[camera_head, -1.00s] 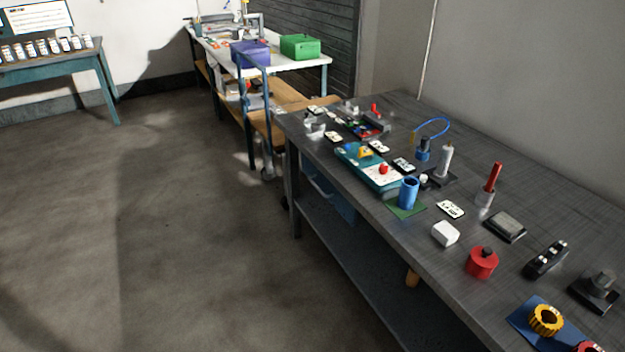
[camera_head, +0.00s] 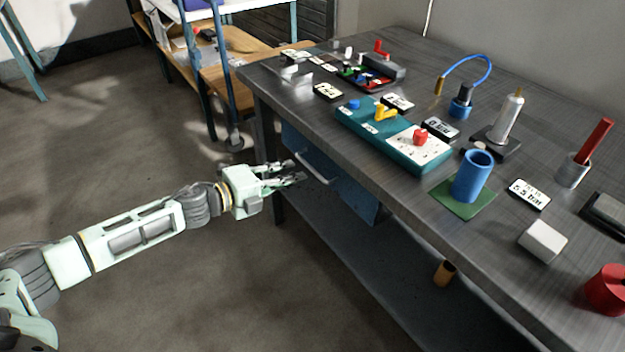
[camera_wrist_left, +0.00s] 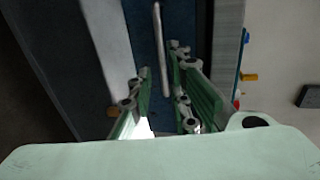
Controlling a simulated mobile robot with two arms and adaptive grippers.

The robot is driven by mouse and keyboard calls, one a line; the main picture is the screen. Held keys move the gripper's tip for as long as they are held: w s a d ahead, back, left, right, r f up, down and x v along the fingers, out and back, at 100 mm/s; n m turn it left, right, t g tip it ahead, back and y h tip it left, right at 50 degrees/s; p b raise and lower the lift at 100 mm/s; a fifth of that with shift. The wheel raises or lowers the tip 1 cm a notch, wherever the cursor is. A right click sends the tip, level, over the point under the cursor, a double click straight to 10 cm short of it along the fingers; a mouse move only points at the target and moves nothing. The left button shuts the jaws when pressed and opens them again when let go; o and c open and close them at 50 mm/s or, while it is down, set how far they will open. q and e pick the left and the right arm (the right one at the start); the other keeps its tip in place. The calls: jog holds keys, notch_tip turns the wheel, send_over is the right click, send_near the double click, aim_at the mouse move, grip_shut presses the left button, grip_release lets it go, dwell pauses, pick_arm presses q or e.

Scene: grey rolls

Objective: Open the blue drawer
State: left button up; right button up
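The blue drawer (camera_head: 345,189) sits under the front edge of the grey workbench and looks shut. Its metal bar handle (camera_head: 318,169) runs along its front; the handle also shows in the left wrist view (camera_wrist_left: 160,45). My left gripper (camera_head: 298,171) is just in front of the drawer, near the handle's far end. In the left wrist view (camera_wrist_left: 160,80) its fingers are apart, with the handle in line with the gap between them. I cannot tell whether they touch it. My right gripper is not in view.
The workbench (camera_head: 400,179) carries a teal control box (camera_head: 358,128), a blue cup (camera_head: 472,176) and several small parts. A lower shelf (camera_head: 365,255) lies beneath the drawer. A wooden-shelved table (camera_head: 225,78) stands beyond. The floor (camera_head: 150,300) at left is clear.

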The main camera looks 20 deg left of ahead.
aim_at(311, 170)
pick_arm(q)
jog(key=x, duration=0.6)
jog(key=shift+d+r, duration=0.15)
jog(key=shift+w+d, duration=0.3)
jog(key=shift+w, duration=0.2)
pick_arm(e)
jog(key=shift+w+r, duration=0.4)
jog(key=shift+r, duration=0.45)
pick_arm(q)
grip_shut()
